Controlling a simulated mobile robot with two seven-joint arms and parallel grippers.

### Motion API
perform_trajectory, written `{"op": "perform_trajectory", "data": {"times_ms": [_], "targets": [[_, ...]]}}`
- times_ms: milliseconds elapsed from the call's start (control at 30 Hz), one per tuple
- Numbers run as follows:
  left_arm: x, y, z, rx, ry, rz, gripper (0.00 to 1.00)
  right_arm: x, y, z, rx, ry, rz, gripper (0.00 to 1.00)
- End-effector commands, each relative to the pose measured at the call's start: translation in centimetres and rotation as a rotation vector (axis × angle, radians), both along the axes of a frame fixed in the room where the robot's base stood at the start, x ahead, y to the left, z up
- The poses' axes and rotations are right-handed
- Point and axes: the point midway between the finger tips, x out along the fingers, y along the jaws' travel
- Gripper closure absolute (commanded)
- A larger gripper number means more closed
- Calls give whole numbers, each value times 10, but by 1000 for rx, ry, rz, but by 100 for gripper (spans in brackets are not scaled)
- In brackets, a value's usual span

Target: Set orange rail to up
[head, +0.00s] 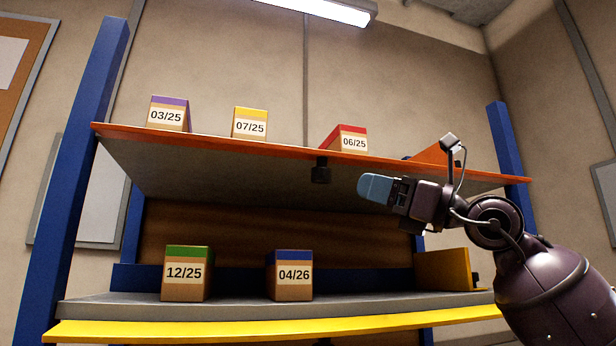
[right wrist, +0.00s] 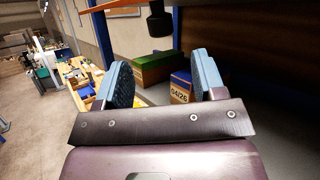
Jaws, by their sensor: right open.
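The orange rail (head: 250,148) is the thin front edge of the upper shelf and runs across the head view, lower at the right. A dark knob (head: 320,171) hangs under it near the middle; it also shows at the top of the right wrist view (right wrist: 159,20). My right gripper (head: 374,188) is below the rail, to the right of the knob and apart from it. In the right wrist view its blue fingers (right wrist: 163,76) are spread with nothing between them. My left gripper is out of view.
Purple-topped (head: 168,115), yellow-topped (head: 250,123) and red-topped (head: 348,139) boxes stand on the upper shelf. Green-topped (head: 187,274) and blue-topped (head: 290,276) boxes stand on the lower shelf, behind a yellow rail (head: 270,327). Blue posts (head: 75,180) flank the rack.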

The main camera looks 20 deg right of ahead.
Motion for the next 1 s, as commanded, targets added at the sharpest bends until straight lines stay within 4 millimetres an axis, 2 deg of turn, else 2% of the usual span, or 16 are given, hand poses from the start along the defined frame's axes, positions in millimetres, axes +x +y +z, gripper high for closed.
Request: {"op": "perform_trajectory", "data": {"times_ms": [167, 600, 800, 1000], "targets": [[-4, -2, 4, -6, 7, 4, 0, 9, 12, 9, 1, 0, 1, 37], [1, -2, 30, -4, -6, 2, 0, 53, 62, 35, 1, 1, 2, 37], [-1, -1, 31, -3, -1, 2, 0, 62, 73, 40, 1, 1, 1, 37], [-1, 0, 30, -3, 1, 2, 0, 65, 75, 40, 0, 1, 0, 37]]}}
